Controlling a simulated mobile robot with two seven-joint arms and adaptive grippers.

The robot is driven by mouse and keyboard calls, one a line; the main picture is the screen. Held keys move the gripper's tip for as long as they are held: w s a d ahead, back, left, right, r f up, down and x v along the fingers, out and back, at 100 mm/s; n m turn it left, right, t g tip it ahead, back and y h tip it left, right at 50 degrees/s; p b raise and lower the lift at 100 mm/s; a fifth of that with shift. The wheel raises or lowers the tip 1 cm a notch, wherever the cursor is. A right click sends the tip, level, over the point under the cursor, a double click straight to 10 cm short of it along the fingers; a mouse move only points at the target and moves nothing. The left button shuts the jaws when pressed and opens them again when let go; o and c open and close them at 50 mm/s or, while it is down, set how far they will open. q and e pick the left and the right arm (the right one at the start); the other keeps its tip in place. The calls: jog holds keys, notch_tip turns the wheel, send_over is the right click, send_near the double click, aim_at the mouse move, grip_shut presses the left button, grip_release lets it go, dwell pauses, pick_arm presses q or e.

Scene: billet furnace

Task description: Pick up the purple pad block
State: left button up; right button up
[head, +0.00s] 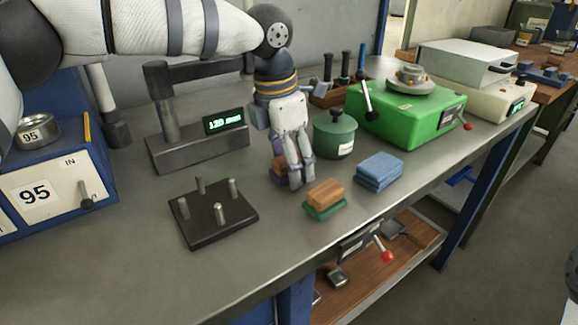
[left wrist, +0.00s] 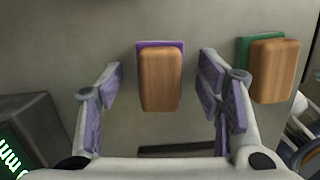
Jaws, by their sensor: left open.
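The purple pad block (left wrist: 161,43) has a purple pad under a wooden top (left wrist: 160,80) and sits on the metal workbench. In the left wrist view it lies between the two spread fingers of my left gripper (left wrist: 162,95), with a gap on each side. In the head view my left gripper (head: 297,186) points down over it and hides most of it; some of the purple pad (head: 277,178) shows at the fingers' left. My left gripper is open and empty. My right gripper does not show.
A green pad block (head: 324,203) with a wooden top lies right of the gripper, and a blue block stack (head: 379,170) beyond it. A dark pegged plate (head: 213,213) stands left. A green canister (head: 334,135) and a display gauge (head: 197,137) stand behind.

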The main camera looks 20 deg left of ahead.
pick_arm(q)
jog(key=shift+r, duration=0.1)
jog(key=c, duration=1.2)
jog(key=shift+r, duration=0.1)
jog(key=shift+c, duration=0.2)
notch_tip(320, 180, up, 3)
jog(key=shift+r, duration=0.15)
jog(key=s+d+r+p, duration=0.1)
jog(key=s+d+r, duration=0.8)
jog(key=s, duration=0.1)
jog(key=shift+d+r+p, duration=0.25)
jog(key=shift+d+p, duration=0.1)
jog(key=shift+d, duration=0.05)
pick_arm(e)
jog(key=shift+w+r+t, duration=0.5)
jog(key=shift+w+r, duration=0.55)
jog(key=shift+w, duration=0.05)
